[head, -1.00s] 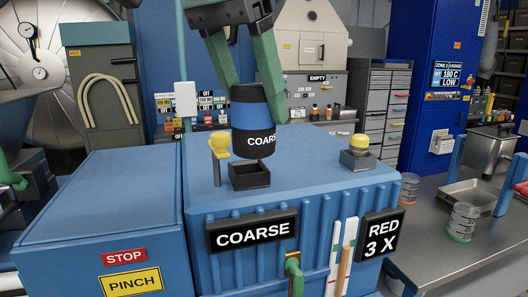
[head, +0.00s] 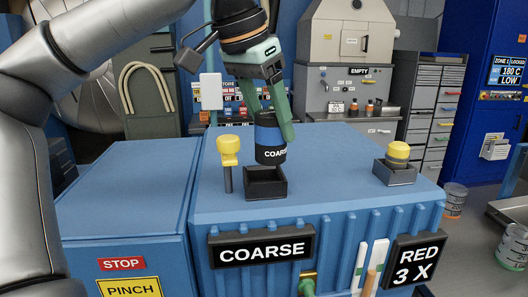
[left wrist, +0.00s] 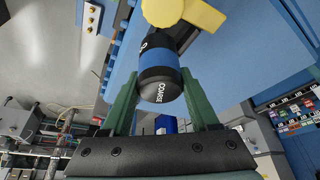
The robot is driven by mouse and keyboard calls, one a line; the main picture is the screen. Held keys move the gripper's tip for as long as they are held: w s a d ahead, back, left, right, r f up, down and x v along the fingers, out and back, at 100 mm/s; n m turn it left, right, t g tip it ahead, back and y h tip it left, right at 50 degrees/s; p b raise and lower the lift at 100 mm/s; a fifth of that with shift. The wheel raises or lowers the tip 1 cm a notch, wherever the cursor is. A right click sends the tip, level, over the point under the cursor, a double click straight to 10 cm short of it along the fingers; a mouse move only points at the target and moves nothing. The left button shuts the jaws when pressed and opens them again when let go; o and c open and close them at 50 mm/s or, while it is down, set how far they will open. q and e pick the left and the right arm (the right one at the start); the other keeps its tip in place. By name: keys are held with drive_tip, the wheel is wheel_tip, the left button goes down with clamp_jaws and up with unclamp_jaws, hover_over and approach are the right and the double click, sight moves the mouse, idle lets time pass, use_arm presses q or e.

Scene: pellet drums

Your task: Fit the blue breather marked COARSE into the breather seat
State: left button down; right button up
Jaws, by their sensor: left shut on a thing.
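The blue and black breather marked COARSE (head: 270,141) is held roughly upright between the green fingers of my left gripper (head: 272,122). The left wrist view shows the same breather (left wrist: 160,83) between both fingers (left wrist: 158,90). The breather seat (head: 265,188), an open black square box, sits on the blue cabinet top. In the head view, the breather's lower end shows just above the seat's back rim; it is apart from the seat, and I cannot tell how well it lines up. A COARSE sign (head: 262,247) is on the cabinet front. My right gripper is not in view.
A yellow-headed post (head: 228,152) stands close to the left of the seat. A second black box with a yellow cap (head: 397,155) stands at the right of the blue cabinet top (head: 330,165). The top between them is clear.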

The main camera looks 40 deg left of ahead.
sight(265, 131)
use_arm(q)
drive_tip(key=shift+w+a+f, duration=0.2)
drive_tip(key=shift+a+f, duration=0.3)
drive_tip(key=shift+f, duration=0.1)
drive_tip(key=shift+w+a+f, duration=0.15)
drive_tip(key=shift+a+f, duration=0.35)
drive_tip(key=shift+f, duration=0.1)
drive_tip(key=shift+w+a+f, duration=0.1)
drive_tip(key=shift+a+f, duration=0.05)
drive_tip(key=shift+f, duration=0.85)
drive_tip(key=shift+w+a+f, duration=0.1)
drive_tip(key=shift+a+f, duration=0.05)
drive_tip(key=shift+f, duration=0.8)
drive_tip(key=shift+c, duration=0.7)
unclamp_jaws()
drive_tip(key=shift+f, duration=0.15)
drive_tip(key=v, duration=1.2)
drive_tip(key=shift+s, duration=0.1)
